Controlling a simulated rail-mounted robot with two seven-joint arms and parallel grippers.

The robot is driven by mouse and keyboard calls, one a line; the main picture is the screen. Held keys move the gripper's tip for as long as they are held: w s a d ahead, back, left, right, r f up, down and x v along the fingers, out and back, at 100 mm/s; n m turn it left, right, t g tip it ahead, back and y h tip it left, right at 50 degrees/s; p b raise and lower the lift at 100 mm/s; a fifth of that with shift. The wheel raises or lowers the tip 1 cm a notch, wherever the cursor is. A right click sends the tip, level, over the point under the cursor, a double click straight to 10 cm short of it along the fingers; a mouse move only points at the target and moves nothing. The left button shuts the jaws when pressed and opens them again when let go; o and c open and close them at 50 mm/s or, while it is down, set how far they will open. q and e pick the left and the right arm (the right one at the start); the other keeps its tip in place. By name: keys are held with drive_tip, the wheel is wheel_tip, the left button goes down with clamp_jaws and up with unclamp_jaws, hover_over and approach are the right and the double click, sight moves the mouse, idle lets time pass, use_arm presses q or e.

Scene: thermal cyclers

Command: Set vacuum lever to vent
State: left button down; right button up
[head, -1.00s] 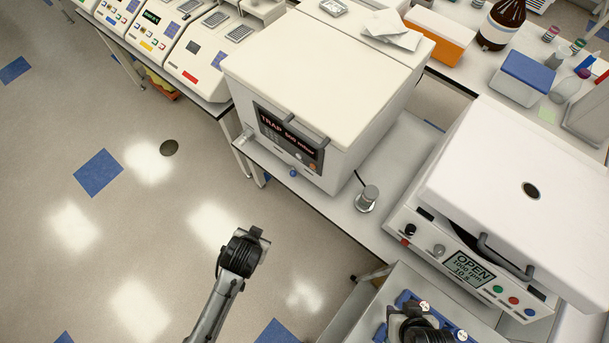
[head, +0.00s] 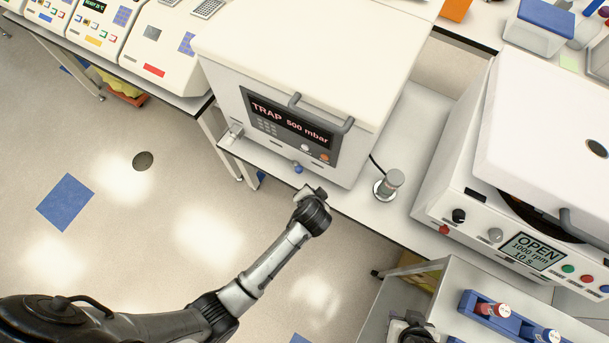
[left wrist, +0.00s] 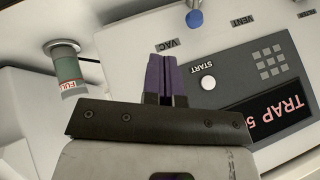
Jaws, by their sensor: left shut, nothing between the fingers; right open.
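The vacuum lever (head: 298,169) has a blue knob and sits on the lower front of the white trap unit (head: 222,95). In the left wrist view the blue knob (left wrist: 195,18) hangs on a short metal stem at the top edge, between the printed words VAC and VENT. My left gripper, with purple fingers (left wrist: 165,75), is shut and empty, below and left of the knob in that view and apart from it. In the head view its fingers are mostly hidden by the wrist. My right gripper (head: 412,326) is partly cut off at the bottom edge, over the cart.
A cylinder with a grey-green top (head: 390,183) stands on the bench right of the trap unit. A machine reading OPEN (head: 478,222) is farther right. A cart (head: 405,285) with a blue rack (head: 515,322) is at lower right.

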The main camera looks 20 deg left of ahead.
sight(297, 168)
use_arm(q)
drive_tip(key=shift+d, duration=0.1)
drive_tip(key=shift+w+f, duration=0.1)
drive_tip(key=w+a+f+b, duration=0.3)
drive_tip(key=w+a+f, duration=0.2)
drive_tip(key=w+f, duration=0.2)
drive_tip(key=shift+w+a+f, duration=0.2)
drive_tip(key=shift+a+f, duration=0.1)
drive_tip(key=shift+a, duration=0.1)
idle(0.4)
